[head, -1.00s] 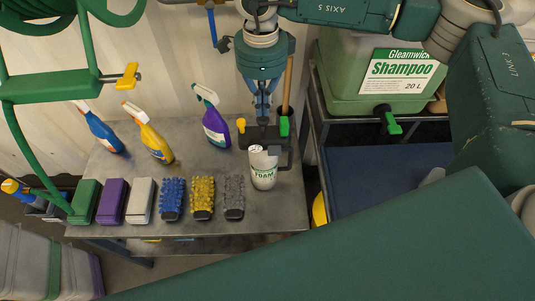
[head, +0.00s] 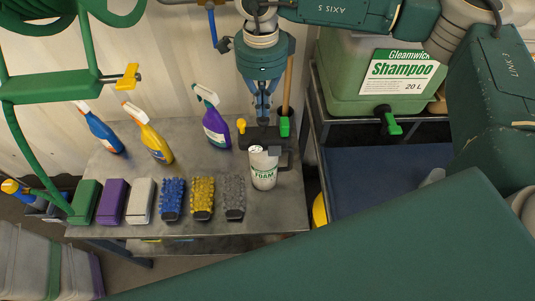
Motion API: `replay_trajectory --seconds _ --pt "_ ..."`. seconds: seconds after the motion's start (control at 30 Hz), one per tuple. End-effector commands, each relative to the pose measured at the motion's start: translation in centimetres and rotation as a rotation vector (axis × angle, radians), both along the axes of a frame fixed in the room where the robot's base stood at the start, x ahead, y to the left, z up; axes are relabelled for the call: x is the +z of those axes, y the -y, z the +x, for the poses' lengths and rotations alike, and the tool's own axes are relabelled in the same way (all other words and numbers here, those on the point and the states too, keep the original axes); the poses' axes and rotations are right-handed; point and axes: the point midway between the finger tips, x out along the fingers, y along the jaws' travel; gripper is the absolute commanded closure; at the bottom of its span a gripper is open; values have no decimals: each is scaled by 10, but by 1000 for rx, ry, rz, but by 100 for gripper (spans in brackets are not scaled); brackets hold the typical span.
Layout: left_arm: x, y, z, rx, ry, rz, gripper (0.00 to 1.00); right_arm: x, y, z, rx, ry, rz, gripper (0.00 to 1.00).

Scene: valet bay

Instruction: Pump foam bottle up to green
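The foam bottle (head: 264,172) is a white cylinder with a green FOAM label. It stands upright near the right front of the grey table. A dark handle shows at the bottle's right side. My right gripper (head: 263,117) points straight down over the top, its fingers close together and their tips at the dark pump part. Whether they grip it or only press on it is not clear. My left gripper is out of view.
Spray bottles, blue (head: 105,133), yellow (head: 156,144) and purple (head: 216,130), stand behind several sponges and brushes left of the foam bottle. A shampoo tank (head: 375,75) with a green tap stands right. A green hose reel (head: 50,84) hangs left.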

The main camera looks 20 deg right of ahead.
Motion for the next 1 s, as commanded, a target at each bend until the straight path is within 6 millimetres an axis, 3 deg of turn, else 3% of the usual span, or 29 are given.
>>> replay_trajectory --seconds 1.0 --pt "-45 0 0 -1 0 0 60 -47 0 0 0 -1 0 100"
